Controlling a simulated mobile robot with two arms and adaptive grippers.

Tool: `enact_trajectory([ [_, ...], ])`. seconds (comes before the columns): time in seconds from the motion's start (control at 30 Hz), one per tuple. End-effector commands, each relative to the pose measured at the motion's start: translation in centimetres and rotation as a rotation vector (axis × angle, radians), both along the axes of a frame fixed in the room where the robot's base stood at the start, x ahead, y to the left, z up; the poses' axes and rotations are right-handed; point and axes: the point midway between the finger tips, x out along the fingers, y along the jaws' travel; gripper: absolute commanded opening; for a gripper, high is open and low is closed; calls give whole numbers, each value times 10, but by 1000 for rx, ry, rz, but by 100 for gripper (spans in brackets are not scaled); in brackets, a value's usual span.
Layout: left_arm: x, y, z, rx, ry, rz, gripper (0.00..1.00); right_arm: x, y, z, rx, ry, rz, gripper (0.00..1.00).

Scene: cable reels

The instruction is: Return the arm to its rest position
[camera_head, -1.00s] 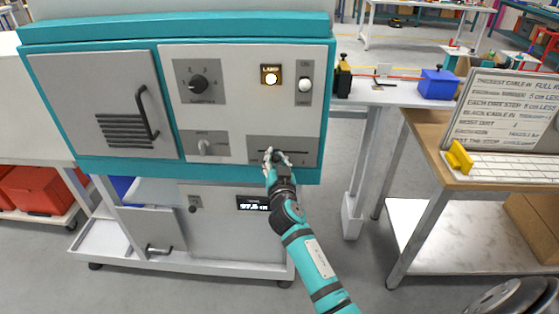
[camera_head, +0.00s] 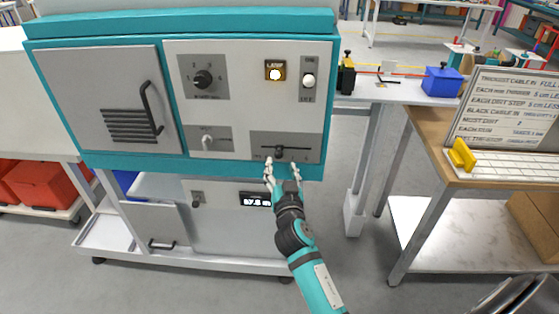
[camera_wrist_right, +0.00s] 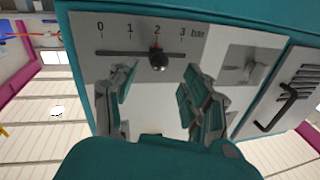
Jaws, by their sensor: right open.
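My right gripper (camera_head: 284,174) is open and empty, its fingers spread just below the slider plate on the teal and grey machine (camera_head: 250,60). In the right wrist view its two fingers (camera_wrist_right: 160,100) stand either side of a dark slider knob (camera_wrist_right: 158,60), apart from it. The knob sits on a horizontal slot marked 0 to 3 bar, near 2. The same slider knob (camera_head: 279,150) shows near the middle of its slot in the head view. My left gripper is not in view.
The machine also has a round dial (camera_head: 203,79), a lit lamp (camera_head: 275,74), a toggle switch (camera_head: 309,80) and a closed door (camera_head: 105,100) with a handle. A wooden table (camera_head: 430,125) with a sign stands at the right.

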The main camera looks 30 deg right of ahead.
Motion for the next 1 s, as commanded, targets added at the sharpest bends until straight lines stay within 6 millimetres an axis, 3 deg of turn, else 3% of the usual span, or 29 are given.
enact_trajectory([
  [0.2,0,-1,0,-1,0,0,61,-12,4,0,-1,0,-1,49],
  [0.7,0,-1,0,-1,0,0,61,-11,6,-6,-1,14,5,49],
  [0.77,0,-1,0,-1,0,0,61,-11,9,-21,-3,44,18,49],
  [0.87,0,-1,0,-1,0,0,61,-13,21,-68,-14,141,59,49],
  [1.0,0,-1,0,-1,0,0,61,-32,43,-167,-34,345,147,49],
])
